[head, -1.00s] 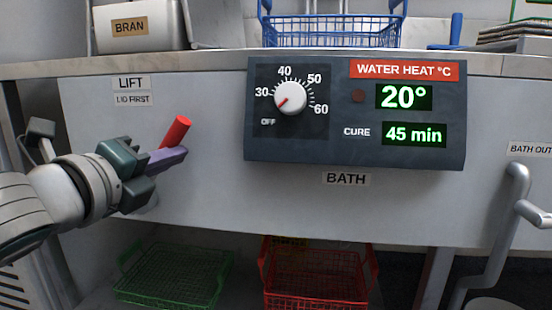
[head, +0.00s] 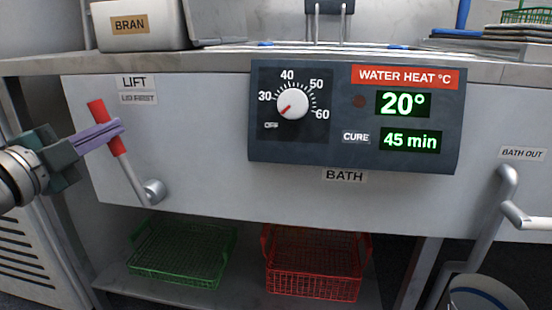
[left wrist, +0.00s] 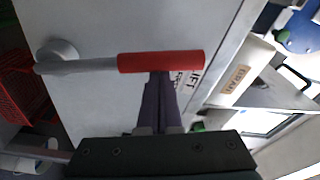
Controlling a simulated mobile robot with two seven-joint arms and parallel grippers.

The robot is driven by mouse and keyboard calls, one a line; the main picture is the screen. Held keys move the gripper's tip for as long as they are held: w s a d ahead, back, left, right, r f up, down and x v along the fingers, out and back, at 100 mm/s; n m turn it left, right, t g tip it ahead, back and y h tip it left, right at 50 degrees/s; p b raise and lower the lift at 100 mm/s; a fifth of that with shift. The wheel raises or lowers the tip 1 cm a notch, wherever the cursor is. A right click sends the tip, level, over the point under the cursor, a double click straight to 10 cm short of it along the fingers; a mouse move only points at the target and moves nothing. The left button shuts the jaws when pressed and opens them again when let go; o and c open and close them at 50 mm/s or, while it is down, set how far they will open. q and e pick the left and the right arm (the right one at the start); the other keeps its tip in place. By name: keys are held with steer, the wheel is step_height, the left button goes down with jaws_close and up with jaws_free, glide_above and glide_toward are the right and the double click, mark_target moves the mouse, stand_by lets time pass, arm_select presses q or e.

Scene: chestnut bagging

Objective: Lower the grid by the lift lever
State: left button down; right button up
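The lift lever's red grip (head: 106,127) leans up and to the left from its pivot (head: 153,191), below the LIFT label. My left gripper (head: 119,126) has its purple fingers together and crossing the red grip, appearing to touch it. In the left wrist view the red grip (left wrist: 160,62) lies across the fingertips (left wrist: 160,75); the fingers press against it rather than straddle it, and the very tips are hard to see. The blue grid shows only as rim pieces (head: 265,44) at counter level, the rest hidden in the bath. My right gripper is out of view.
The control panel (head: 355,115) reads 20° and 45 min. A green basket (head: 180,254) and a red basket (head: 313,264) stand on the shelf below. The BRAN bin (head: 138,24) is on the counter. A drain pipe (head: 487,230) is at right.

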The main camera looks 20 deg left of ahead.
arm_select(q)
steer(key=s+a+f+n+b, duration=0.1)
steer(key=a+f+n, duration=0.2)
steer(key=a+n, duration=0.3)
steer(key=shift+s+a+t+y+b, duration=0.2)
steer(key=shift+s+t+y+b, duration=0.1)
steer(key=shift+b, duration=0.1)
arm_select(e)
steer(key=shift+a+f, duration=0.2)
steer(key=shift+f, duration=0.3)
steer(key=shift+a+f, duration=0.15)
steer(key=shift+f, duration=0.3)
